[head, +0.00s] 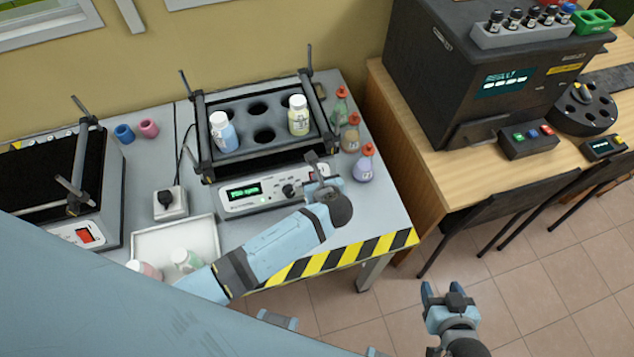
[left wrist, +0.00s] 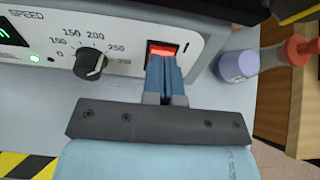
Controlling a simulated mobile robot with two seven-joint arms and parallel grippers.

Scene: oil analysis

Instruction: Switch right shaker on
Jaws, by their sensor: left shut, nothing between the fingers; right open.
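The right shaker (head: 238,202) stands on the grey table with a rack of round holes on top. Its front panel has a green-lit display, a knob (left wrist: 90,64) and a red-lit rocker switch (left wrist: 162,47); a small green light (left wrist: 36,58) glows beside the knob. My left gripper (head: 316,172) is shut and empty at the panel's right end. In the left wrist view its fingertips (left wrist: 163,60) are at the lower edge of the switch, covering part of it; I cannot tell if they touch. My right gripper (head: 445,294) is open and empty over the floor.
The rack holds a blue bottle (head: 222,131) and a yellow bottle (head: 298,115). Small flasks (head: 363,168) stand right of the shaker. A left shaker (head: 110,190), a power plug (head: 170,203) and a white tray (head: 203,230) are to the left. An analyser (head: 440,75) stands at right.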

